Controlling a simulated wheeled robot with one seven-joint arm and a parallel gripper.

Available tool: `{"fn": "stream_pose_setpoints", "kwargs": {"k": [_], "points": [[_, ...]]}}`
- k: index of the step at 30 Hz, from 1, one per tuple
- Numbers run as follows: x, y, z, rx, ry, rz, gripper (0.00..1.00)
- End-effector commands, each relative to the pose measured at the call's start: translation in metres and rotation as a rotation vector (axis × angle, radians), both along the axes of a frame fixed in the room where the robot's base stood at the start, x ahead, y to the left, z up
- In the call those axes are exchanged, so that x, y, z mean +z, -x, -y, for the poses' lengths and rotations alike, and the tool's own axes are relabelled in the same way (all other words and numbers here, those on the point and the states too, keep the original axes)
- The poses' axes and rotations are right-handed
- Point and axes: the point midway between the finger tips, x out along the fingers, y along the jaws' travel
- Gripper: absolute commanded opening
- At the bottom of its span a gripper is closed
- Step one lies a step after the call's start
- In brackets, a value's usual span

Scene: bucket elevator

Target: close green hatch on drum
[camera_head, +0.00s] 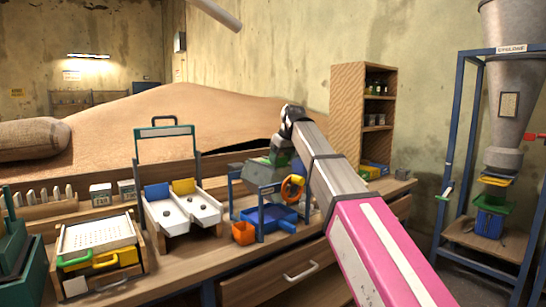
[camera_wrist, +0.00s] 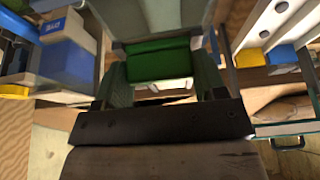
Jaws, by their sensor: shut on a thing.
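The grey drum (camera_head: 258,174) sits in a blue stand on the bench in the head view, with an orange ring-shaped wheel (camera_head: 293,188) on its right side. The green hatch (camera_head: 281,158) shows as a small patch at the drum's top, under the end of my arm. In the wrist view the green hatch (camera_wrist: 160,58) is a green block just ahead of the dark palm bar. My gripper (camera_wrist: 162,84) is shut on it. The fingertips are partly hidden, and I cannot tell the hatch's exact angle.
A blue tray (camera_head: 268,217) and an orange cup (camera_head: 243,233) are below the drum. A two-channel white tray unit (camera_head: 180,212) and a sieve box (camera_head: 97,236) stand to the left. A wooden shelf (camera_head: 346,110) is behind, and a blue-framed hopper (camera_head: 508,85) stands at right.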

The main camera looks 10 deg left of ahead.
Motion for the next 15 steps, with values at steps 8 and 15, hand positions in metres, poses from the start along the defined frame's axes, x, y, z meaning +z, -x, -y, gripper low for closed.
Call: {"fn": "stream_pose_setpoints", "kwargs": {"k": [8,15], "points": [[-0.0004,0.0035,0.0039,0.000,0.005,-0.005,0.22],[-0.0003,0.0030,0.0034,0.000,0.004,-0.005,0.90]]}}
